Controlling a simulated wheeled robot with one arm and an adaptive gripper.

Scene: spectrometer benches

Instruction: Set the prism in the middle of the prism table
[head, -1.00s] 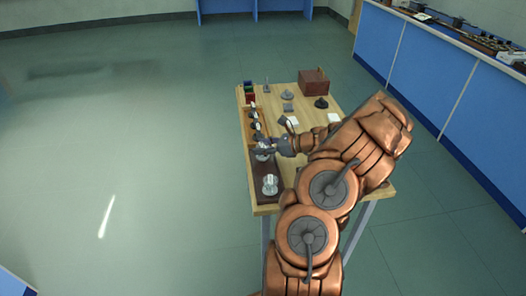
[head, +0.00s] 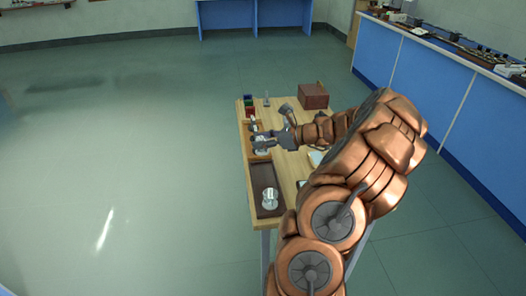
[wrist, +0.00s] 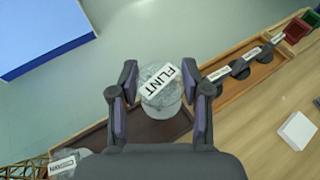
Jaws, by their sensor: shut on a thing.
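A clear glass prism labelled FLINT (wrist: 160,88) sits between the fingers of my gripper (wrist: 160,105) in the wrist view. My gripper is shut on it and holds it over the dark brown tray (wrist: 150,131). In the head view my gripper (head: 260,142) and the glass are small, near the join of the brown tray and the orange wooden tray. A second clear glass piece (head: 269,198) stands on the brown tray; it also shows in the wrist view (wrist: 64,163), its label hard to read. I cannot make out the prism table.
The orange tray (wrist: 285,72) holds several labelled pieces. Red (wrist: 297,31) and green containers stand beyond it. A white block (wrist: 297,130) lies on the wooden bench. A brown box (head: 313,95) stands at the bench's back right. My arm hides the bench's right part.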

